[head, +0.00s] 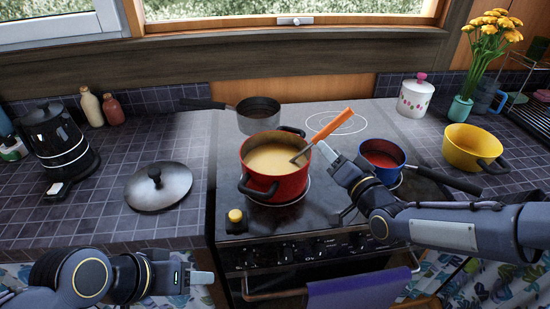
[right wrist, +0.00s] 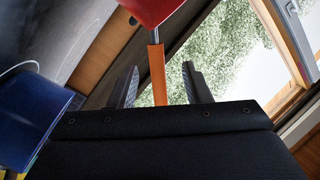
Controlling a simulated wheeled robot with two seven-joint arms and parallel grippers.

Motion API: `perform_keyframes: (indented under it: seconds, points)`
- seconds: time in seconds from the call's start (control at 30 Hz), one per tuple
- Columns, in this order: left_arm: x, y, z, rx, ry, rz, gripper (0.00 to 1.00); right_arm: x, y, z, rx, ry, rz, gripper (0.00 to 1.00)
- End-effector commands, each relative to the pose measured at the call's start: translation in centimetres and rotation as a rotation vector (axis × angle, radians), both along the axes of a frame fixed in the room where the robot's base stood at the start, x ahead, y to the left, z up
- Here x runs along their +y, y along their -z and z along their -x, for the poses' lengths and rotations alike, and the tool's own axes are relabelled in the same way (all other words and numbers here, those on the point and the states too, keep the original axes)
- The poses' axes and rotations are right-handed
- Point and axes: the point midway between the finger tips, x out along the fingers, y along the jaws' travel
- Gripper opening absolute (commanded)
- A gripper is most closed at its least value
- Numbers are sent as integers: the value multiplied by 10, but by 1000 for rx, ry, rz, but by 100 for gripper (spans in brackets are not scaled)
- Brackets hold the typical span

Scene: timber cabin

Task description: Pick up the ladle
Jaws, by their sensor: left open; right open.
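The ladle (head: 335,122) has an orange handle and a metal lower part that dips into yellow soup in a red pot (head: 283,187) on the stove. Its handle leans up to the right over the pot rim. My right gripper (head: 331,158) is open just right of the pot, below the handle in the head view. In the right wrist view the orange handle (right wrist: 157,75) shows between the two spread fingers (right wrist: 160,86); contact cannot be seen. The red pot (right wrist: 150,8) is at the top there. My left gripper (head: 208,281) is open and empty at the front left.
A blue pot (head: 366,148) of red sauce stands near my right gripper. A grey saucepan (head: 260,108) is behind the red pot. A lid (head: 158,187) and a kettle (head: 57,141) are left; a yellow pot (head: 473,141) is right. The left counter front is clear.

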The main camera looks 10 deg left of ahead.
Motion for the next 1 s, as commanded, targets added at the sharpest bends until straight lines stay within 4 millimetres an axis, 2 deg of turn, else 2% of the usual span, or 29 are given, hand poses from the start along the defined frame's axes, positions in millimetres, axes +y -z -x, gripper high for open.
perform_keyframes:
  seconds: [0.5, 0.8, 0.87, 1.0]
  points:
    - [0, -23, 0, 0, 0, 0, 53, 31, -1, -59, 2, 0, 2, 44]
    - [0, -23, 0, 0, 0, 0, 53, 34, 1, -64, 1, 2, 3, 44]
    - [0, -23, 0, 0, 0, 0, 53, 34, 0, -64, 1, 2, 3, 38]
    - [0, -23, 0, 0, 0, 0, 53, 34, 0, -64, 1, 2, 3, 20]
